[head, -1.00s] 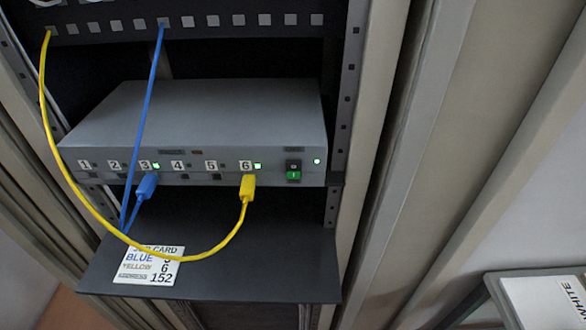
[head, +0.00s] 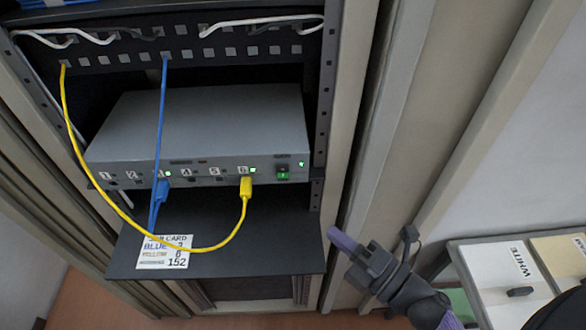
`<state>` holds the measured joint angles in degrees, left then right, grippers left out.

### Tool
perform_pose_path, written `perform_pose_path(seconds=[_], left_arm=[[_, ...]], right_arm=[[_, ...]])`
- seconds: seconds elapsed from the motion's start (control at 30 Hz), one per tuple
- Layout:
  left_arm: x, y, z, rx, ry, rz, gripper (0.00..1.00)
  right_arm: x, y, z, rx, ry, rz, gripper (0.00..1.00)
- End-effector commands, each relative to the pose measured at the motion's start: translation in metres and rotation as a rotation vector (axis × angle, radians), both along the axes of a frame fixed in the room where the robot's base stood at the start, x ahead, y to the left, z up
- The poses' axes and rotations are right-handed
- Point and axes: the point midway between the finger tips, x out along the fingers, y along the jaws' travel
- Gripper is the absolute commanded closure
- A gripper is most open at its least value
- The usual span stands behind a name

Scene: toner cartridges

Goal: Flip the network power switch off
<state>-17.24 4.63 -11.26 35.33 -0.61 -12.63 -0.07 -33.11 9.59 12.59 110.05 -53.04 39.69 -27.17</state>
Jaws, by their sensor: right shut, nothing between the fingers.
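The power switch (head: 282,172) is a small black and green rocker at the right of the front of the grey network box (head: 205,120). Its green part is at the bottom, and a green light (head: 301,164) glows beside it. A blue cable plug (head: 161,190) and a yellow cable plug (head: 246,187) sit in the ports further left, with lit green lights by them. My right gripper (head: 340,236) is at the lower right, in front of the rack's right post, shut and empty. It is apart from the switch, below and right of it. My left gripper is not in view.
A dark shelf (head: 225,262) juts out below the box, with a job card (head: 165,252) on it. The blue and yellow cables hang in front of the box's left and middle. A stand with a white drawer (head: 505,275) is at the lower right.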

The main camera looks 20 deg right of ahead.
Motion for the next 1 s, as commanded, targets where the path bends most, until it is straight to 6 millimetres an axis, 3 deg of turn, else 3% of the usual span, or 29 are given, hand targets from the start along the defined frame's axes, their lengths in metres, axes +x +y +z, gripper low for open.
perform_pose_path(seconds=[0.07,0.47,0.9,1.0], left_arm=[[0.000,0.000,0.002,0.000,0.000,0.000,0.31],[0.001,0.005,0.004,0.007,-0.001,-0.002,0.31],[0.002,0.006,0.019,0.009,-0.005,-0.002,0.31],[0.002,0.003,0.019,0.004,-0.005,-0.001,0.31]], right_arm=[[-0.001,0.002,0.008,-0.028,-0.026,0.018,1.00],[0.007,0.007,0.010,-0.026,-0.029,0.019,1.00],[0.088,0.052,0.019,-0.025,-0.029,0.018,1.00],[0.104,0.046,0.019,-0.026,-0.028,0.017,1.00]])
